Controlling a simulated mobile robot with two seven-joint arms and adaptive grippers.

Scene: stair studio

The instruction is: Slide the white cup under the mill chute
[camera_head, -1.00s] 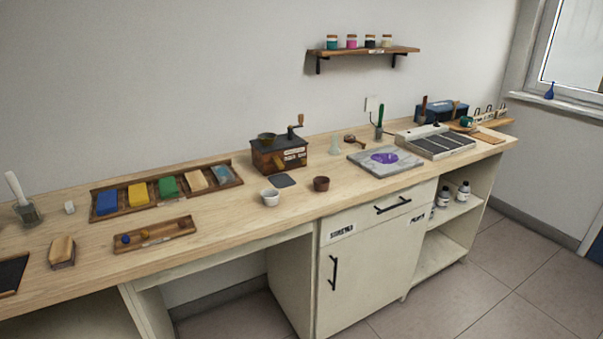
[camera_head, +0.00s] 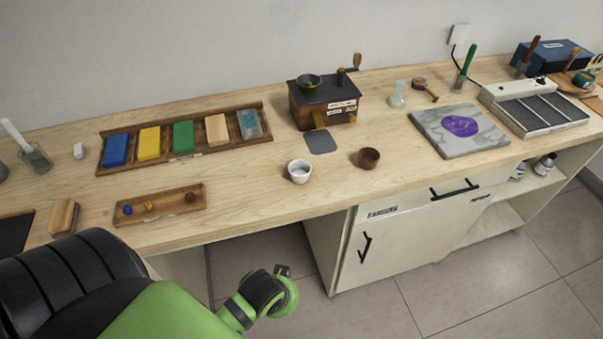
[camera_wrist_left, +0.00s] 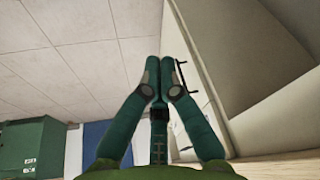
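The white cup (camera_head: 299,171) stands upright on the wooden bench, near its front edge. The mill (camera_head: 324,103) is a dark wooden box with a crank and a bowl on top, behind the cup. Its chute (camera_head: 320,119) is a small wooden spout at the front, above a dark grey square pad (camera_head: 320,142). The cup is in front of the pad and to its left, apart from it. My left gripper (camera_wrist_left: 160,78) shows in the left wrist view with its fingertips together and nothing between them. In the head view my left arm is below the bench front. My right gripper is out of view.
A brown cup (camera_head: 369,158) stands right of the white cup. A long tray (camera_head: 108,167) of coloured blocks and a small tray (camera_head: 161,216) lie to the left. A stone slab (camera_head: 424,128) lies to the right.

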